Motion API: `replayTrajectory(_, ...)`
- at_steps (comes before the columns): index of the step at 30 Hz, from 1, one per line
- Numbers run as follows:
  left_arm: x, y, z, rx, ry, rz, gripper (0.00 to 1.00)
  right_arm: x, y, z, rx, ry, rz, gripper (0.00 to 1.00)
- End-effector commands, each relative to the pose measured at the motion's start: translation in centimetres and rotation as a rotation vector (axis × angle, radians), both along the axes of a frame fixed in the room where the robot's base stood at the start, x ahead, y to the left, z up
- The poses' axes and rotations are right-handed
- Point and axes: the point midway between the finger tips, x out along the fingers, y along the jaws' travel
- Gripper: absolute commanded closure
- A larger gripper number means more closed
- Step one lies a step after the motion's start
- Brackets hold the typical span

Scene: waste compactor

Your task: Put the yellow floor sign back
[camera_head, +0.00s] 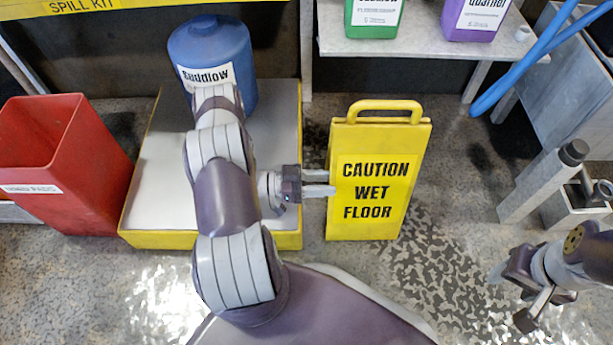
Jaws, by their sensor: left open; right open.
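The yellow floor sign (373,190) reads "CAUTION WET FLOOR" and stands upright on the floor in the middle of the head view. A handle loop tops it. My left gripper (332,183) is at the sign's left edge, its open fingers pointing right. One finger overlaps the edge in the picture; I cannot tell whether it touches. My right gripper (512,296) is open and empty at the lower right, well apart from the sign.
A yellow-edged platform (160,175) with a blue drum (236,55) is behind my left arm. A red bin (60,165) stands at the left. A shelf (425,42) holds green (372,15) and purple (474,18) containers. Blue pipes (525,55) and a grey cabinet (575,105) are right.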

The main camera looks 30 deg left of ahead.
Motion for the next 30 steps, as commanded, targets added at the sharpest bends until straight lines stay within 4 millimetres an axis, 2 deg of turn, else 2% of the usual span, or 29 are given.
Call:
replayTrajectory(1,-0.6,0.9,0.5,0.000,0.000,0.005,0.57,0.0,0.0,1.0,0.000,0.000,0.000,0.44)
replayTrajectory(3,-1.3,2.0,0.4,0.000,-0.001,0.004,0.57,0.0,0.0,1.4,0.000,0.000,0.000,0.44)
replayTrajectory(10,-3.0,4.4,0.1,0.000,0.000,0.001,0.57,0.0,0.0,2.2,0.000,0.000,0.000,0.44)
replayTrajectory(30,-3.3,4.8,0.0,0.000,0.001,0.000,0.57,0.0,0.0,2.2,0.000,0.000,0.000,0.44)
